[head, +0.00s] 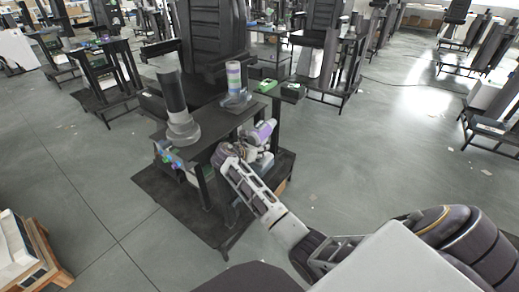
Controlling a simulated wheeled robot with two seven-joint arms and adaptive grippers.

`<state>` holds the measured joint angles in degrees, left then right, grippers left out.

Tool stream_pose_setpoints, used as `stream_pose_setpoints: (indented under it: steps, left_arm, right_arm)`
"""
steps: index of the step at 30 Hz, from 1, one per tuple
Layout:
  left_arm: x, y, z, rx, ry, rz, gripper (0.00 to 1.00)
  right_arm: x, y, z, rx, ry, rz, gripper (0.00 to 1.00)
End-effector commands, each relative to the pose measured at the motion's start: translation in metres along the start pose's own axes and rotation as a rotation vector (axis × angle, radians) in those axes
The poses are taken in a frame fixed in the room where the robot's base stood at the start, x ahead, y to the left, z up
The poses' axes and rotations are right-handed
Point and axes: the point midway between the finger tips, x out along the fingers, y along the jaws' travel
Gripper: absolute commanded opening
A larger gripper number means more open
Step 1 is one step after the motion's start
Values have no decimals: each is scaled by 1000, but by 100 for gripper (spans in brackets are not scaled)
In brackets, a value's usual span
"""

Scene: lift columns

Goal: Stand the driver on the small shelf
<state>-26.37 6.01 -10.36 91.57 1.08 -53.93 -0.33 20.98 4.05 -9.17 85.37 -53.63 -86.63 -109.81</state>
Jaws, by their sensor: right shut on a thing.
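My right arm reaches in from the lower right to the black work stand. My right gripper (258,143) is at the stand's right front edge, small and partly hidden by its own wrist. It is shut on a purple and light grey thing (266,130), which looks like the driver. It is held tilted beside the tabletop. A small dark shelf (293,91) sticks out at the back right of the stand, beyond the gripper. I cannot tell exactly what lies on it. My left gripper is not in view.
The stand's dark tabletop (205,112) carries a black cylinder on a grey base (174,92) and a striped cylinder (234,75). A green box (265,86) sits near the small shelf. Coloured items (170,156) are at the left front. Open floor (370,150) lies to the right.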

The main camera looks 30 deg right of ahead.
Motion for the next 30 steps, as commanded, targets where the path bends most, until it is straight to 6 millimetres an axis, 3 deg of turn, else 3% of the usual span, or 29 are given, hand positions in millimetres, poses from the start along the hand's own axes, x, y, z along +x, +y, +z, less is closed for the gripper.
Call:
stream_pose_setpoints:
  steps: [2,3,8,24,30]
  left_arm:
    - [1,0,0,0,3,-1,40]
    - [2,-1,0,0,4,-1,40]
    - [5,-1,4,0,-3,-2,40]
    - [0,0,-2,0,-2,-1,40]
    - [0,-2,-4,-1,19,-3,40]
  right_arm:
    - [0,1,2,3,-4,2,0]
    - [0,0,0,0,0,0,38]
    - [0,0,0,0,0,0,57]
    - [-1,0,1,0,0,1,57]
    - [-20,0,2,-1,0,2,57]
